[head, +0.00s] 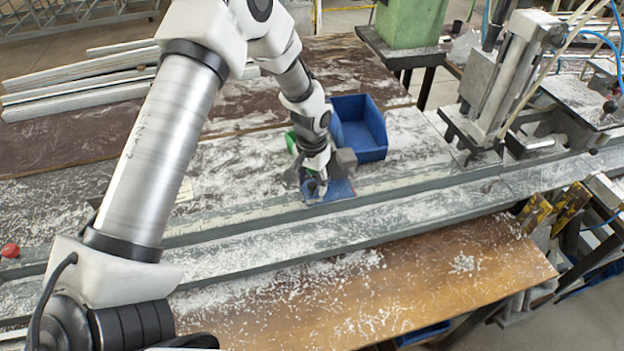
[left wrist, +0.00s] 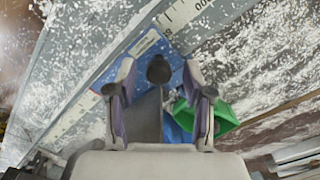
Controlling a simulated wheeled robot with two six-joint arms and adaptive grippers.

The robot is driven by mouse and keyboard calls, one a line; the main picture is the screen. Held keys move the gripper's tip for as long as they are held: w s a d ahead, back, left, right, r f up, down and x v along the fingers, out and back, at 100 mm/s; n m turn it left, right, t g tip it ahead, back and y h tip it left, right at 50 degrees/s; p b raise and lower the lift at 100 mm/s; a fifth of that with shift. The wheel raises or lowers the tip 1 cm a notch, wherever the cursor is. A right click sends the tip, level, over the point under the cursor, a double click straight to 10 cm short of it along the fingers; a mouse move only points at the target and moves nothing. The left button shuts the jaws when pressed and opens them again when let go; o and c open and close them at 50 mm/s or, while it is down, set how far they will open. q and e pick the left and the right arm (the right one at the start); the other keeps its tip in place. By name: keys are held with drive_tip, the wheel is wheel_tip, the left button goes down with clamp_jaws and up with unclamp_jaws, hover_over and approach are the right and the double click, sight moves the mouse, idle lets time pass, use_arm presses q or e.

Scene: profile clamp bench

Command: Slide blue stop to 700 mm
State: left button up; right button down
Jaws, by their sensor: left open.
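The blue stop (head: 341,189) sits on the rail with the scale, near the middle of the head view, partly hidden by my gripper. In the left wrist view its blue plate (left wrist: 148,44) lies across the scale, with a dark round knob (left wrist: 158,69) and a grey upright part on it. My left gripper (head: 317,188) is right over the stop. Its two fingers (left wrist: 161,92) are apart, one on each side of the knob and grey part; contact cannot be told. The scale (left wrist: 183,14) runs diagonally there; its numbers are too small to read surely. My right gripper is not seen.
A blue open bin (head: 372,153) stands just behind the stop. A green object (left wrist: 223,119) lies close to the gripper. A clamp machine (head: 500,85) stands at the right end of the rail. White chips cover the bench. White profiles (head: 80,80) lie at back left.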

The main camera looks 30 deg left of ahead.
use_arm(q)
clamp_jaws()
drive_tip(key=shift+w+d, duration=0.2)
unclamp_jaws()
wheel_tip(320, 180, up, 12)
idle(0.4)
idle(0.3)
